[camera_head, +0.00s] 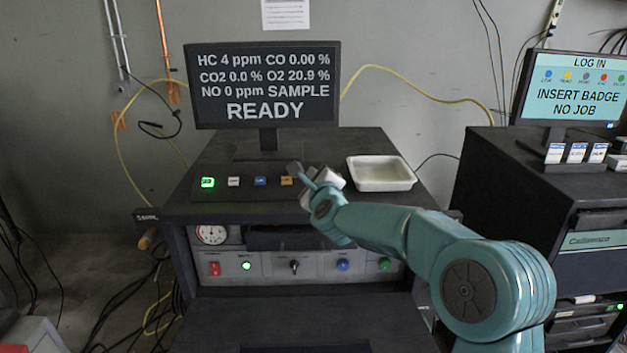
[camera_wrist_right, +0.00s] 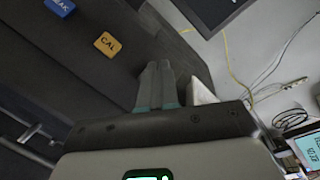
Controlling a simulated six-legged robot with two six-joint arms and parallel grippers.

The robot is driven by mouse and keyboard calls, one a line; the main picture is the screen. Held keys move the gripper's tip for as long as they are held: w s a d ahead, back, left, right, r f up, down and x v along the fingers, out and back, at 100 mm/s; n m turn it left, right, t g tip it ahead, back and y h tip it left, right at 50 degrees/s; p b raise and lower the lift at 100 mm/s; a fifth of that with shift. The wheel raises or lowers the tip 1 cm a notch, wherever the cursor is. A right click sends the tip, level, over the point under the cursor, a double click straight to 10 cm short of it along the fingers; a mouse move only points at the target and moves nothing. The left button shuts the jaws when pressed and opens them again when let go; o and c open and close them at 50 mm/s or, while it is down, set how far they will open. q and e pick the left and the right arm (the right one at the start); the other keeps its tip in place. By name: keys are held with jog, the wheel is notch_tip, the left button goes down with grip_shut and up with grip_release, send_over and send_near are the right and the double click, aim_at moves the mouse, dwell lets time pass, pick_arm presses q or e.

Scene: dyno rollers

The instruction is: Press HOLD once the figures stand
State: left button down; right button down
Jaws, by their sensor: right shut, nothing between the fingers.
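The analyser screen (camera_head: 265,85) reads HC 4 ppm, CO 0.00 %, CO2 0.0 %, O2 20.9 %, NO 0 ppm, SAMPLE, and READY in large letters. Below it is a row of buttons: a lit green one (camera_head: 208,182), a white one (camera_head: 234,181), a blue one (camera_head: 260,181) and a yellow one (camera_head: 286,181). The yellow one is marked CAL in the wrist view (camera_wrist_right: 108,44). No button marked HOLD can be read. My right gripper (camera_head: 297,170) is shut and empty, just right of CAL; it also shows in the wrist view (camera_wrist_right: 158,68). My left gripper is out of view.
A white tray (camera_head: 381,185) stands right of my gripper on the cabinet top. A lower panel has a gauge (camera_head: 211,234) and several coloured controls. At the right, another screen (camera_head: 575,90) reads LOG IN, INSERT BADGE, NO JOB. Cables hang along the wall.

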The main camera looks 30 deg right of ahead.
jog(key=shift+f, duration=0.1)
dwell(0.7)
jog(key=shift+w+d+f+b, duration=0.15)
jog(key=shift+w+f+b, duration=0.15)
jog(key=shift+b, duration=0.2)
jog(key=shift+w+d+f+b, duration=0.1)
jog(key=shift+w+f+b, duration=0.05)
jog(key=shift+f+b, duration=0.2)
dwell(0.5)
jog(key=shift+r, duration=0.15)
jog(key=shift+s+a+r, duration=0.3)
jog(key=shift+s+r, duration=0.15)
jog(key=shift+r, duration=0.15)
jog(key=s+r, duration=0.1)
jog(key=a+r+p, duration=0.1)
jog(key=s+r+p, duration=0.1)
jog(key=shift+s+a+r, duration=0.3)
jog(key=shift+s+r, duration=0.05)
jog(key=shift+r, duration=0.05)
dwell(0.3)
dwell(0.7)
